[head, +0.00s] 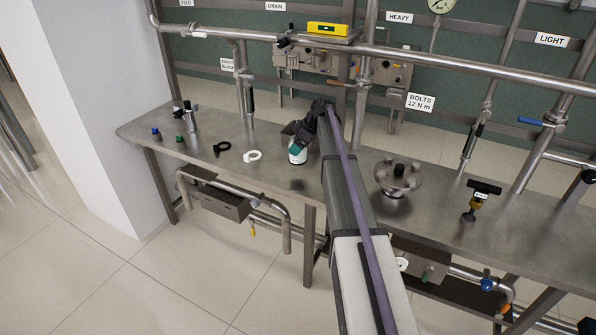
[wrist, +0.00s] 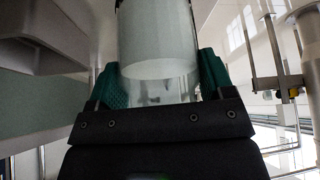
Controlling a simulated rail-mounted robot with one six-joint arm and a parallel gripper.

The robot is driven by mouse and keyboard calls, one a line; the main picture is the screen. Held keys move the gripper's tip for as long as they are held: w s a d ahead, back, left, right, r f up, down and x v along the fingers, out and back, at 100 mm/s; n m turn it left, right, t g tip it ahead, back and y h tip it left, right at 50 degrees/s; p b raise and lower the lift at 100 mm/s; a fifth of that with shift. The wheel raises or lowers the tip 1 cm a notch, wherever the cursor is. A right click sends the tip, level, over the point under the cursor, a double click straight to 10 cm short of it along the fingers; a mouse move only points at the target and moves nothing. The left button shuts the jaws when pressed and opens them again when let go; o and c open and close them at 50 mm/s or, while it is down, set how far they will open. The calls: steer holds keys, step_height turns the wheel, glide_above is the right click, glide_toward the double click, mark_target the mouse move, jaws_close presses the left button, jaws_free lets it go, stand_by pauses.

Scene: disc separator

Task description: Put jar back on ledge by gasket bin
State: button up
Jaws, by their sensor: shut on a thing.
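My gripper (head: 299,143) is above the bench, left of its middle in the head view. It is shut on a whitish jar (head: 297,157), whose lower part shows below the dark gripper body. In the wrist view the pale jar (wrist: 160,50), with a clear glassy end, sits between the teal finger pads (wrist: 160,88). A dark patch like a shadow lies on the bench below the jar, so it seems held clear of the surface. I cannot tell for sure which part is the ledge or the gasket bin.
A pipe (head: 450,61) crosses behind, under a yellow level (head: 328,29).

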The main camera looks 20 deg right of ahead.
mark_target(298, 158)
step_height(298, 158, down, 6)
steer(key=b, duration=0.4)
steer(key=shift+f, duration=0.25)
steer(key=shift+r, duration=0.25)
steer(key=shift+c, duration=0.4)
steer(key=shift+f, duration=0.2)
steer(key=o, duration=1.1)
steer(key=p+v, duration=1)
steer(key=v, duration=0.2)
steer(key=shift+r, duration=0.25)
